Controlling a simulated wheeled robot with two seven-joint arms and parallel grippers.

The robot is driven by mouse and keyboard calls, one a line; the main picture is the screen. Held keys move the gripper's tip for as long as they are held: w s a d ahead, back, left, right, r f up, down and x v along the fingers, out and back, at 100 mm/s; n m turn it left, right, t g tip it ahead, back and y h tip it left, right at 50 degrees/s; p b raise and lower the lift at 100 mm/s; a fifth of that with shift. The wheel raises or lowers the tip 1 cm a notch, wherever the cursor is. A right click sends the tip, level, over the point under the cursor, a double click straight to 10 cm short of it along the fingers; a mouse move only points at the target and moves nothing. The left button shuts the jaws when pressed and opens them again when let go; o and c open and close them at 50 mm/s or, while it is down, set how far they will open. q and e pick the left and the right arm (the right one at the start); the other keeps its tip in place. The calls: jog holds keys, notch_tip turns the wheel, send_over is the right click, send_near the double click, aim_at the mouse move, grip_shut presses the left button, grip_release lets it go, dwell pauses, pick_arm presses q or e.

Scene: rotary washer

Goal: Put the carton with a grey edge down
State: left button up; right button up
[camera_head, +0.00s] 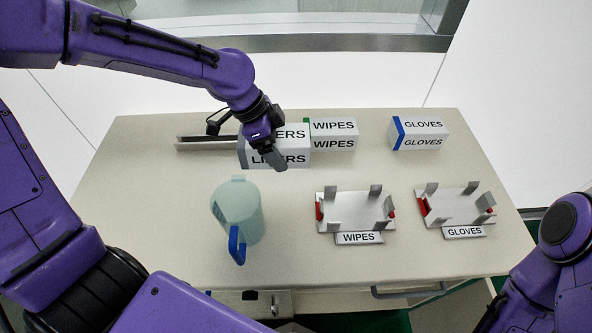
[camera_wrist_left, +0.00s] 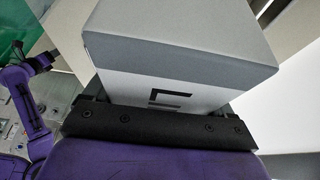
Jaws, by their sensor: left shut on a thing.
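The carton with a grey edge (camera_head: 292,158) is white with black lettering that reads in part as LINERS. It is at the back of the table, left of the WIPES carton (camera_head: 334,134). My left gripper (camera_head: 268,148) is shut on it from above and partly covers its lettering. In the left wrist view the carton (camera_wrist_left: 180,48) fills the space at the gripper, with its grey band and part of a black letter showing. I cannot tell whether its underside touches the table. My right gripper is out of view; only part of that arm shows at the lower right.
A GLOVES carton (camera_head: 419,133) with a blue edge stands at the back right. A dark-topped holder (camera_head: 190,146) lies left of the held carton. A pale jug (camera_head: 238,206) with a blue handle and two labelled metal holders, WIPES (camera_head: 345,219) and GLOVES (camera_head: 452,211), stand in front.

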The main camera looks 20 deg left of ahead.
aim_at(286, 186)
pick_arm(q)
jog(key=shift+w+f+b, duration=0.1)
jog(key=shift+f+b, duration=0.2)
jog(key=shift+f, duration=0.5)
jog(key=shift+s, duration=0.3)
notch_tip(286, 186, down, 9)
jog(key=shift+s+a+p, duration=0.1)
jog(key=shift+p, duration=0.35)
jog(key=shift+s+f, duration=0.1)
jog(key=shift+f, duration=0.2)
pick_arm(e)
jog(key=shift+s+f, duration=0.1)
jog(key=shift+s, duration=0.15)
